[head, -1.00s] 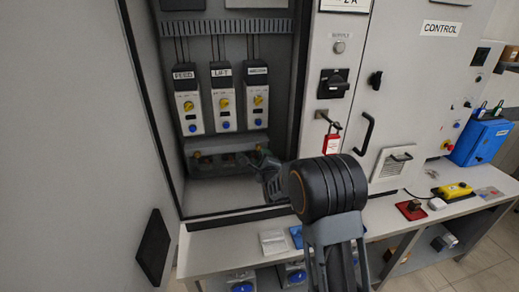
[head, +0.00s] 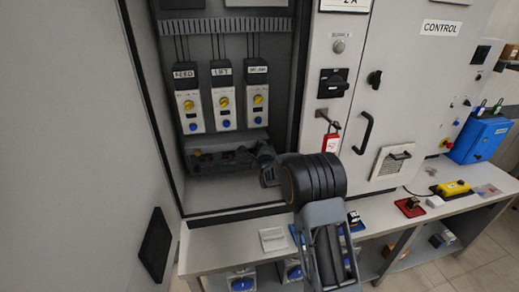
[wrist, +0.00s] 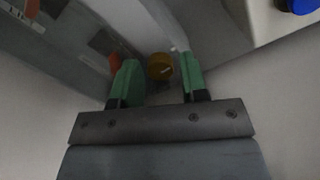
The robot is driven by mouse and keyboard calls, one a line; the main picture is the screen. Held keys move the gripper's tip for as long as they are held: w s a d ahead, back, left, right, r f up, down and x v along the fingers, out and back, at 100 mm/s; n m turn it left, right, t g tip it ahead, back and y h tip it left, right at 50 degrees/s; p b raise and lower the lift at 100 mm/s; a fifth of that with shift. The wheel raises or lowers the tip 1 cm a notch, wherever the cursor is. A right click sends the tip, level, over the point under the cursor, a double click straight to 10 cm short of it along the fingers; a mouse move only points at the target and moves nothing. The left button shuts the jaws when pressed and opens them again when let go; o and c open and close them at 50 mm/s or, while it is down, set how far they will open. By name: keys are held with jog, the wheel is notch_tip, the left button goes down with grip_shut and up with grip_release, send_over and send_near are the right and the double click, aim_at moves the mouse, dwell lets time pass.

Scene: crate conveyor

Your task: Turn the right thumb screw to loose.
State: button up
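My gripper (wrist: 158,60) is open, with its two green fingers spread. A brass-coloured round thumb screw (wrist: 160,68) shows between the fingertips in the wrist view, with a gap on both sides. I cannot tell how far it lies beyond the tips. In the head view my gripper (head: 253,158) is at the right end of the dark bottom unit (head: 218,160) in the open cabinet. My gripper and wrist hide the right screw there. The left thumb screw (head: 197,152) is small and dim at the unit's other end.
Drive modules with yellow knobs (head: 224,103) hang above the bottom unit. The cabinet's right edge, a red padlock tag (head: 331,144) and a black handle (head: 364,132) are near my arm. A bench (head: 213,255) runs below, with small items on it.

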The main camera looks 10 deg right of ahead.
jog(key=c, duration=0.7)
